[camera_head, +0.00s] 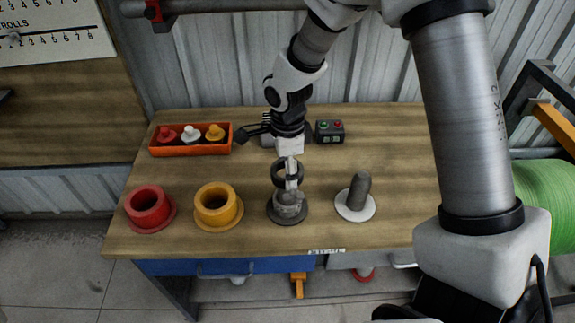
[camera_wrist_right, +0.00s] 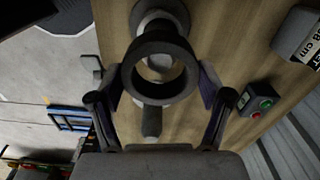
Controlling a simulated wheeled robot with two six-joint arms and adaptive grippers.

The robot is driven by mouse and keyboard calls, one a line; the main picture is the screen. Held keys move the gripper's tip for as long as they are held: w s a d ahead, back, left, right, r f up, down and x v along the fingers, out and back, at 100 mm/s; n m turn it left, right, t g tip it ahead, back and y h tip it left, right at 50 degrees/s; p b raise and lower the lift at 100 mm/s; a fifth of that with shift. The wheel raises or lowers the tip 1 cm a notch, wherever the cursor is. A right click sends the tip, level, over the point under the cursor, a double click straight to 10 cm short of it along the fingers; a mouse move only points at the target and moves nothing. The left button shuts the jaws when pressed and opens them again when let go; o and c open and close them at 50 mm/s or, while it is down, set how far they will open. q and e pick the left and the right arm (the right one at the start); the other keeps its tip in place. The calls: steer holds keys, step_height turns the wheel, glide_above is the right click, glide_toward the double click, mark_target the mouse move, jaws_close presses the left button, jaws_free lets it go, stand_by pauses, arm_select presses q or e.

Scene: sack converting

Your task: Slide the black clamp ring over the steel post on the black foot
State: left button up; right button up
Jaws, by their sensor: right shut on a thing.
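The black clamp ring (camera_head: 277,174) is held in my right gripper (camera_head: 291,178), whose fingers close on it from both sides. In the right wrist view the ring (camera_wrist_right: 134,80) sits between the two fingers (camera_wrist_right: 160,88), its hole facing the camera. In the head view it appears just above the grey steel post (camera_head: 291,203) on the round black foot (camera_head: 273,214). A finger partly hides the ring and post, so I cannot tell whether they touch or line up exactly. My left gripper is not in view.
A dark grey post (camera_head: 360,190) on a white foot (camera_head: 347,213) stands to the right. Yellow (camera_head: 232,207) and red (camera_head: 152,221) flanged rings stand left. Behind are an orange tray (camera_head: 190,152) of small parts and a button box (camera_head: 330,131). The table's (camera_head: 400,165) right side is clear.

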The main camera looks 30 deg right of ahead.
steer(key=shift+f+b, duration=1.6)
steer(key=shift+f, duration=0.8)
steer(key=o, duration=1.6)
step_height(320, 180, up, 12)
